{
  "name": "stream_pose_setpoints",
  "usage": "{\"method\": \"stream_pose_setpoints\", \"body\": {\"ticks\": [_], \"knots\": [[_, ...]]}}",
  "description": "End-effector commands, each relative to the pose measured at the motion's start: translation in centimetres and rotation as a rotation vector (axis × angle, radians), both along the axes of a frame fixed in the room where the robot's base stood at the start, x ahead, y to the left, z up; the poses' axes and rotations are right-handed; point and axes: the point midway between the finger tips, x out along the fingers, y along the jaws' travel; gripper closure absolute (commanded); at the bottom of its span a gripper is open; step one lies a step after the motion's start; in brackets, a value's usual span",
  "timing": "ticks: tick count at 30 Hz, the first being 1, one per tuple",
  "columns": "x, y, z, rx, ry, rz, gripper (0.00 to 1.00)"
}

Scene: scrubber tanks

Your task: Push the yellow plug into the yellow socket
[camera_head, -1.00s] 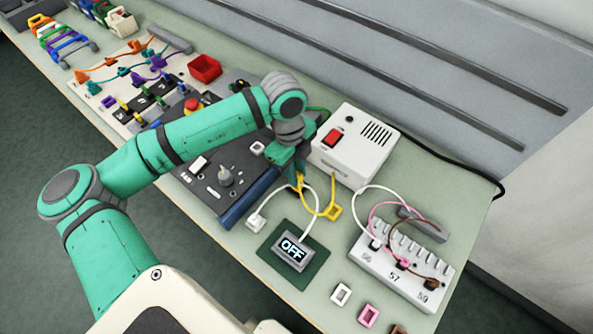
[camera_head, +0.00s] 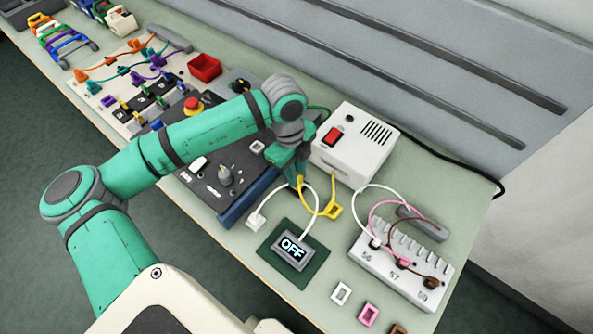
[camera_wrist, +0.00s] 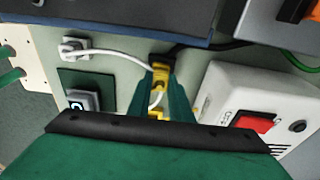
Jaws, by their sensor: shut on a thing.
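My gripper (camera_head: 299,180) is shut on the yellow plug, pointing down beside the dark console. In the wrist view the plug (camera_wrist: 159,76) shows as yellow between the fingertips (camera_wrist: 161,82), close against a small black block (camera_wrist: 162,61). More yellow (camera_wrist: 156,112) shows lower between the fingers. I cannot clearly make out the yellow socket; the fingers hide the contact, so I cannot tell how far the plug is in.
The white box (camera_head: 352,146) with a red switch stands right of my gripper. A display reading OFF (camera_head: 291,248) sits on a green mat, with a white cable (camera_wrist: 108,54) passing by the fingers. The dark console (camera_head: 215,172) is at left, a numbered socket strip (camera_head: 398,268) at right.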

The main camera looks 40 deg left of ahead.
Motion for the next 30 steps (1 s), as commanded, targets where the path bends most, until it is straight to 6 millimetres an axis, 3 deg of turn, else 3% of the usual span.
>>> {"method": "stream_pose_setpoints", "body": {"ticks": [9, 10, 12, 18, 19, 21, 30], "knots": [[-0.03, 0.03, -0.87, 0.001, 0.001, 0.000, 1.00], [-0.03, 0.03, -0.87, 0.001, 0.001, 0.000, 0.77], [-0.02, 0.03, -0.84, 0.001, 0.001, 0.000, 0.60], [-0.01, 0.02, -0.83, 0.001, 0.000, 0.000, 0.59], [-0.01, 0.02, -0.83, 0.001, 0.000, 0.000, 0.57], [-0.01, 0.01, -0.82, 0.001, 0.000, 0.000, 0.41], [0.00, 0.01, -0.81, 0.001, 0.000, 0.000, 0.41]]}}
